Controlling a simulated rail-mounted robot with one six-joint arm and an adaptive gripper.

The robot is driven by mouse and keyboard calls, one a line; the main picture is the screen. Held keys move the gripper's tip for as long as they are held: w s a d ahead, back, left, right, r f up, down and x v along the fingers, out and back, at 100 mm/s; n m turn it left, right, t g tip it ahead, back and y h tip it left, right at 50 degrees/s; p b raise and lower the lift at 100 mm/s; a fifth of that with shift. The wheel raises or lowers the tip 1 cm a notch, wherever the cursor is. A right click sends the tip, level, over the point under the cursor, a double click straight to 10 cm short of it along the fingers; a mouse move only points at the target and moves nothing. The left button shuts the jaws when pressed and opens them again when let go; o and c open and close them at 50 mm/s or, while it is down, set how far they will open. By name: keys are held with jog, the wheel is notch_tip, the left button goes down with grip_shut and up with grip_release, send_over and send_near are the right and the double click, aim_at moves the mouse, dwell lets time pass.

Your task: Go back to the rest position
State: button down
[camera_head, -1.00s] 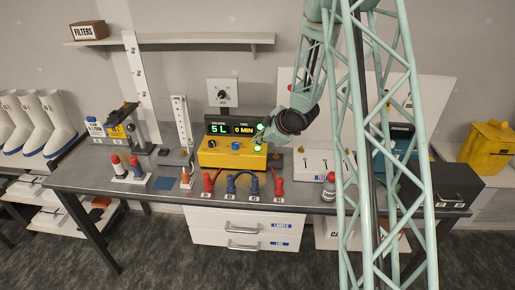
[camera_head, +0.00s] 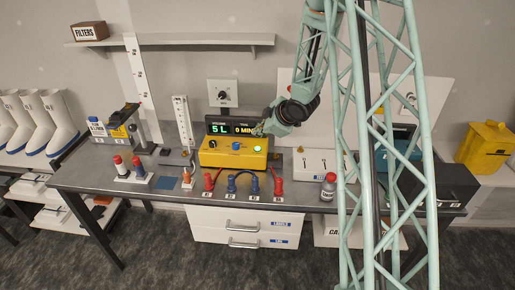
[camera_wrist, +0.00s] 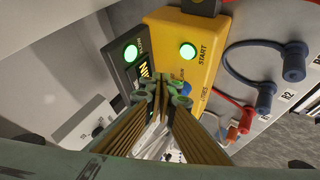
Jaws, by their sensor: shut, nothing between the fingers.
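My gripper (camera_head: 262,130) is at the upper right of the yellow control box (camera_head: 222,157) in the head view, in front of the dark display panel reading 5 L and 0 MIN (camera_head: 215,128). In the wrist view my gripper (camera_wrist: 163,88) is shut and empty, its fingertips together above the box. The green START button (camera_wrist: 188,51) on the yellow box glows. A second green light (camera_wrist: 131,53) glows on the dark panel. Whether the fingertips touch the box cannot be told.
Red and blue cables (camera_head: 248,183) stand along the bench's front edge. A white switch panel (camera_head: 316,163) and a grey bottle with a red cap (camera_head: 328,188) are to the right. A white gauge (camera_head: 183,122) stands left of the box. A shelf (camera_head: 170,41) hangs above.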

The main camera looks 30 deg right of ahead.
dwell(0.7)
jog(key=s+a+r+m+g+h+b, duration=0.1)
jog(key=s+r+m, duration=0.1)
jog(key=s+r, duration=0.3)
jog(key=s+a+r+m+h+b, duration=0.1)
jog(key=s+r+h+b, duration=0.15)
jog(key=r, duration=0.55)
jog(key=s+a+r+m+g+b, duration=0.1)
jog(key=s+a+r+m, duration=0.2)
jog(key=s, duration=0.4)
jog(key=s+a+r+b, duration=0.1)
jog(key=s+a+r, duration=0.2)
jog(key=s+r, duration=0.25)
jog(key=s+a+m+g+b, duration=0.1)
jog(key=s+a, duration=0.4)
jog(key=s, duration=0.7)
jog(key=s+a+m+g+y+b, duration=0.1)
jog(key=s+a, duration=0.4)
jog(key=s, duration=0.7)
jog(key=s+a+m+g+y+b, duration=0.1)
jog(key=s+a, duration=0.4)
jog(key=s, duration=0.7)
jog(key=shift+s+a+f+m+b, duration=0.2)
jog(key=shift+a+f+m+b, duration=0.25)
jog(key=shift+m+b, duration=0.55)
